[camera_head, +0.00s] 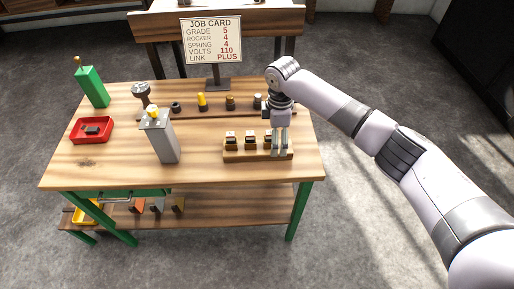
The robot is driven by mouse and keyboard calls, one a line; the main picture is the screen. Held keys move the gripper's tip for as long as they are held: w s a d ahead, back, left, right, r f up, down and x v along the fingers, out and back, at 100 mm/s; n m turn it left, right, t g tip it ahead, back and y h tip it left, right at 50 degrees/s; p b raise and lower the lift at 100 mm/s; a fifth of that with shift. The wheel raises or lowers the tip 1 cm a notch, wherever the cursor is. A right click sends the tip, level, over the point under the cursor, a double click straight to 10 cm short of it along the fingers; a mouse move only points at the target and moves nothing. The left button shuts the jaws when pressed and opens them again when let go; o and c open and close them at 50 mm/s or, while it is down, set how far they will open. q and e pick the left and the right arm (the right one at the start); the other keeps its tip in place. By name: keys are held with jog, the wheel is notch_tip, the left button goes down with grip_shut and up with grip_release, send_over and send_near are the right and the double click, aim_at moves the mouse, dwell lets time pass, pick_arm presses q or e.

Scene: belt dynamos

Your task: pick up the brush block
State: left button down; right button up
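Small dark brown brush blocks with pale tops stand in a row in a wooden rack (236,156) at the front right of the bench. The left block (232,141), the middle block (249,141) and another block (267,140) show clearly. My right gripper (281,154) points straight down at the right end of the rack, just right of the last clear block. Its fingers reach down to the rack and hide what is between or behind them. I cannot tell if they hold a block. My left gripper is not in view.
A tall grey block (163,143) stands left of the rack. Small parts, including a yellow one (202,101), line the back. A job card (211,41) reads grade 5.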

notch_tip(320, 180, down, 5)
jog(key=shift+w+d+r, duration=0.1)
jog(key=shift+w+d, duration=0.05)
jog(key=shift+c, duration=0.4)
jog(key=c, duration=1.5)
jog(key=shift+c, duration=0.2)
jog(key=shift+r, duration=0.1)
jog(key=shift+w+r, duration=0.1)
jog(key=shift+r, duration=0.45)
notch_tip(320, 180, up, 19)
jog(key=shift+f, duration=0.15)
